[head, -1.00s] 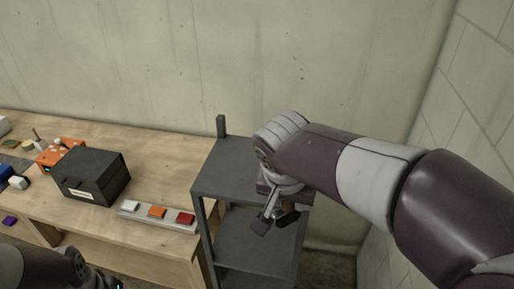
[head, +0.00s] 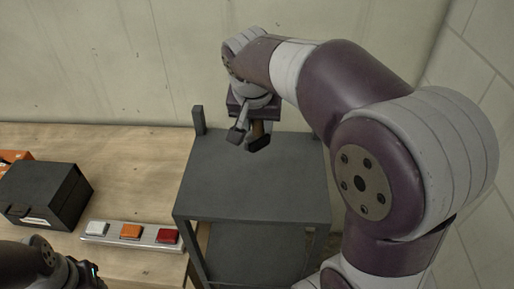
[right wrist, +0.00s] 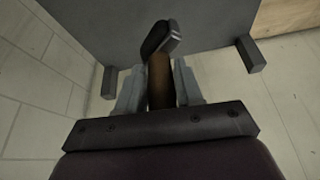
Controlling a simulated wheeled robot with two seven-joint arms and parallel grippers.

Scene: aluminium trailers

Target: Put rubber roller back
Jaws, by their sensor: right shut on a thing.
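The rubber roller (right wrist: 160,80) has a brown handle and a black head with a metal piece beside it in the right wrist view. My right gripper (right wrist: 160,92) is shut on the handle, one finger on each side. In the head view my right gripper (head: 247,136) hangs over the back part of the dark grey shelf unit (head: 245,190), and the roller is partly hidden by the gripper there. Whether the roller touches the shelf top is unclear. My left gripper (head: 82,272) is partly in view at the lower left, its fingers unclear.
An upright post (head: 198,120) stands at the shelf's back left corner. The shelf top in front of my right gripper is clear. A wooden bench (head: 135,165) at left holds a black box (head: 45,195) and a button strip (head: 131,233). Walls stand behind and right.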

